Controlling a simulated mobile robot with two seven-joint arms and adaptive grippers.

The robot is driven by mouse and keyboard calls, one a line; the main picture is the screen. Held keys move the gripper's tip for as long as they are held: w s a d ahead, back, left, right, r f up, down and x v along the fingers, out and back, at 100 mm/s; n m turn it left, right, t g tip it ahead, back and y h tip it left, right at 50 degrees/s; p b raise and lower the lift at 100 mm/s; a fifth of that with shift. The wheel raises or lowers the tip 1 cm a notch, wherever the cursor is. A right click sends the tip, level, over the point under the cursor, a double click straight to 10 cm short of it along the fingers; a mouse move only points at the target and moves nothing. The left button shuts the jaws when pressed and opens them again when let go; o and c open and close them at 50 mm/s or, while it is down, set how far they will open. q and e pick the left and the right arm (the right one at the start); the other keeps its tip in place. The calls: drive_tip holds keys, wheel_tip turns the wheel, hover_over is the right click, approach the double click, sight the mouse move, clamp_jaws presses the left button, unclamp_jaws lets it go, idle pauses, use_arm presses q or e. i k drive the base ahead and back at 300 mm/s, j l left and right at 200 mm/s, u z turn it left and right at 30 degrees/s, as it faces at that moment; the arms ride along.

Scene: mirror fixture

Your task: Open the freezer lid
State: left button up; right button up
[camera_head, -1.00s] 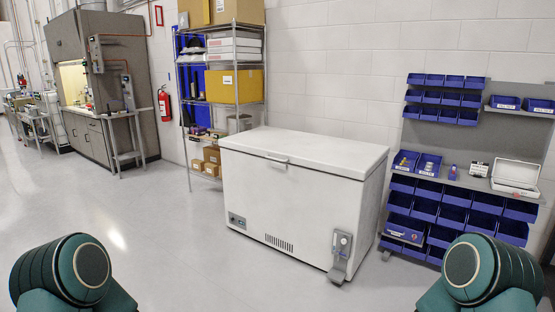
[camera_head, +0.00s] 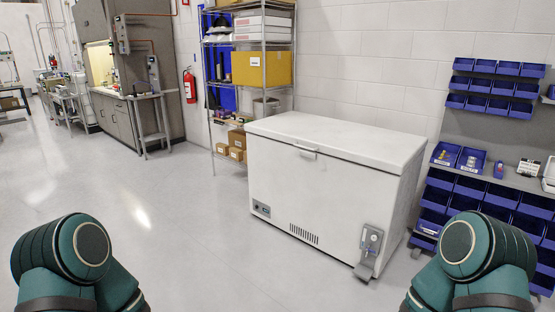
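The white chest freezer (camera_head: 318,205) stands on the floor ahead of me, against the wall. Its lid (camera_head: 345,139) is shut flat on top. A small handle (camera_head: 305,152) sits at the lid's front edge, left of its middle. Only the green upper links of my two arms show, at the bottom left and bottom right. Both grippers are out of the picture, and neither arm touches the freezer.
A wire shelf (camera_head: 250,88) with boxes stands left of the freezer, with small cartons (camera_head: 236,143) low on it. A rack of blue bins (camera_head: 466,187) stands to the right. A fire extinguisher (camera_head: 189,86) hangs on the wall. The floor (camera_head: 190,235) before the freezer is clear.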

sight(392, 151)
drive_tip(key=i+j+u, duration=0.1)
drive_tip(key=i+u, duration=0.25)
drive_tip(key=i, duration=1.05)
drive_tip(key=i+z, duration=0.25)
drive_tip(key=i, duration=0.15)
drive_tip(key=i+j+z, duration=0.25)
drive_tip(key=i, duration=0.15)
drive_tip(key=i+j+z, duration=0.25)
drive_tip(key=i, duration=0.15)
drive_tip(key=i+j+z, duration=0.7)
